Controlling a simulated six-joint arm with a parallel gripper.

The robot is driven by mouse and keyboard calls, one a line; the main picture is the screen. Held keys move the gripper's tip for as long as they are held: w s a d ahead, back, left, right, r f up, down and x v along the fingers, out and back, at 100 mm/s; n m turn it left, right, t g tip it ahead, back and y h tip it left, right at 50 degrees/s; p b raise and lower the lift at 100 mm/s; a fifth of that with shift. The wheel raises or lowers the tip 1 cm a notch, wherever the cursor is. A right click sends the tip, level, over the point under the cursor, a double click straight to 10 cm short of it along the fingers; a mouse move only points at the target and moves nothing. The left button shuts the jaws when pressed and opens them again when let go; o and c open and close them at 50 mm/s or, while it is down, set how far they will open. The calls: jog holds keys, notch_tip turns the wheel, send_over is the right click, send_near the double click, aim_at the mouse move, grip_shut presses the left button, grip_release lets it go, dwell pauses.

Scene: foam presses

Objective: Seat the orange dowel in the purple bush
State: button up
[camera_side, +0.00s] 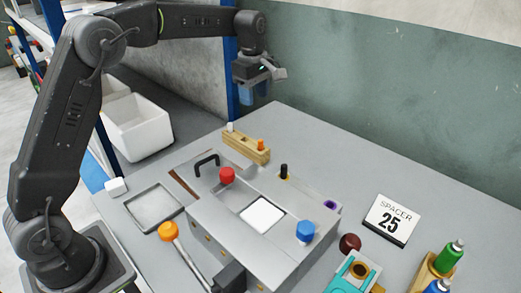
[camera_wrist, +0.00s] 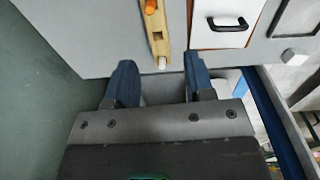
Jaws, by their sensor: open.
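The orange dowel (camera_side: 261,145) stands upright in a wooden rack (camera_side: 246,150) at the back of the table. It also shows at the top edge of the wrist view (camera_wrist: 150,6). The purple bush (camera_side: 331,205) is at the right corner of the grey metal fixture (camera_side: 290,262); it is out of the wrist view. My gripper (camera_side: 253,96) hangs above the table's back edge, above the rack. Its blue fingers (camera_wrist: 160,70) are open with nothing between them.
A white dowel (camera_side: 229,127) is in the rack's other end. Red (camera_side: 227,175) and blue (camera_side: 305,230) knobs rise from the fixture. A black handle (camera_side: 206,163) stands left of the rack. The table's back right is clear.

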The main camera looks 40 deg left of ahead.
aim_at(261, 140)
jog(key=w+f, duration=0.1)
jog(key=f, duration=0.3)
jog(key=f+n, duration=0.1)
jog(key=f, duration=0.2)
jog(key=w+a+f+n, duration=0.1)
jog(key=f, duration=0.3)
jog(key=shift+w+f+g, duration=0.3)
jog(key=shift+w+f, duration=0.05)
jog(key=shift+d+f, duration=0.15)
jog(key=shift+f, duration=1.2)
jog(key=shift+d+f, duration=0.15)
jog(key=shift+f, duration=1.15)
jog(key=shift+c, duration=0.3)
grip_shut()
